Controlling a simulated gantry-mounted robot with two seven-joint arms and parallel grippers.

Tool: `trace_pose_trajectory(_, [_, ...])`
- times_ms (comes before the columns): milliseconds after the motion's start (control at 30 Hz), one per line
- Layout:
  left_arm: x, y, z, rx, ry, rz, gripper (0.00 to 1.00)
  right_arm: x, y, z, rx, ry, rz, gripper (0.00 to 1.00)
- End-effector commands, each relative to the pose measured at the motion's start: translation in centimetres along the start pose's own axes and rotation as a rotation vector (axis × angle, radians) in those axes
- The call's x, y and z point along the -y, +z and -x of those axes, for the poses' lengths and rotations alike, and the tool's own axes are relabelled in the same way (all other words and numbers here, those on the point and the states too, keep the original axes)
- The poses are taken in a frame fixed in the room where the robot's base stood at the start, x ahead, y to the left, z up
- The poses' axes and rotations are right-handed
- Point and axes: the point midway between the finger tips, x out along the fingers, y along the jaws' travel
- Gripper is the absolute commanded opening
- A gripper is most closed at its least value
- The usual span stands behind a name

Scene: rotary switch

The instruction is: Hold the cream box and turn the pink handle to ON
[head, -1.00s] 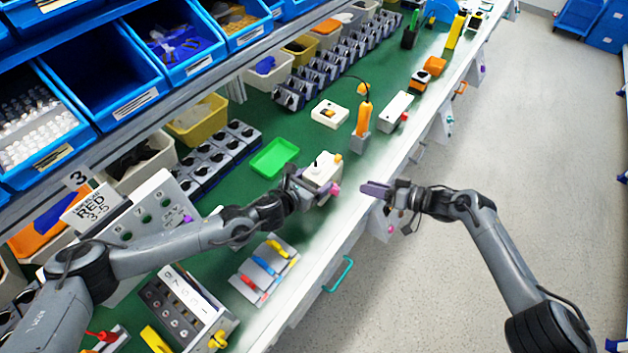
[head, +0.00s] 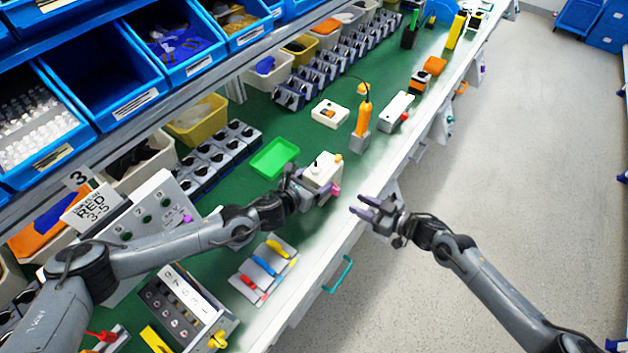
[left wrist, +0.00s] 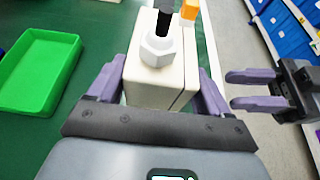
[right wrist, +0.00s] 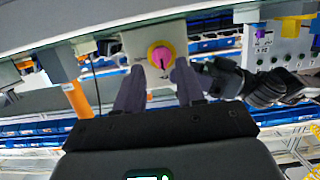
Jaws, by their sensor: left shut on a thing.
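The cream box (head: 322,170) stands near the front edge of the green bench top. It also shows in the left wrist view (left wrist: 150,88), with a white nut-like fitting on top. My left gripper (head: 305,186) is shut on the box, one finger on each side. The pink handle (head: 334,189) is on the box's front face. In the right wrist view the handle (right wrist: 160,57) sits on a yellow ring, with a dark mark on it. My right gripper (head: 362,206) is open and empty, in front of the box and apart from the handle.
A green tray (head: 274,158) lies behind the box. An orange-handled tool (head: 362,120) stands to its right, near a white box with a red button (head: 396,111). A panel with coloured levers (head: 264,268) lies nearer. The aisle beyond the bench edge is clear.

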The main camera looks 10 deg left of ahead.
Motion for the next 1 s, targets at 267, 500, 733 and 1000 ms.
trace_pose_trajectory(267, [0.0, 0.0, 0.0, -0.001, 0.001, 0.000, 0.33, 0.0, -0.9, -3.5, -0.001, 0.000, -0.002, 0.38])
trace_pose_trajectory(500, [-0.1, 0.0, 0.0, -0.001, 0.001, 0.000, 0.33, -0.1, -1.4, -5.4, 0.000, 0.001, -0.001, 0.38])
trace_pose_trajectory(733, [-0.1, 0.0, 0.0, -0.001, 0.002, 0.000, 0.33, -0.1, -1.6, -6.1, 0.001, 0.001, -0.001, 0.38])
trace_pose_trajectory(1000, [-0.1, 0.0, 0.0, -0.001, 0.002, 0.000, 0.33, -0.1, -1.6, -6.1, 0.000, 0.001, -0.001, 0.38])
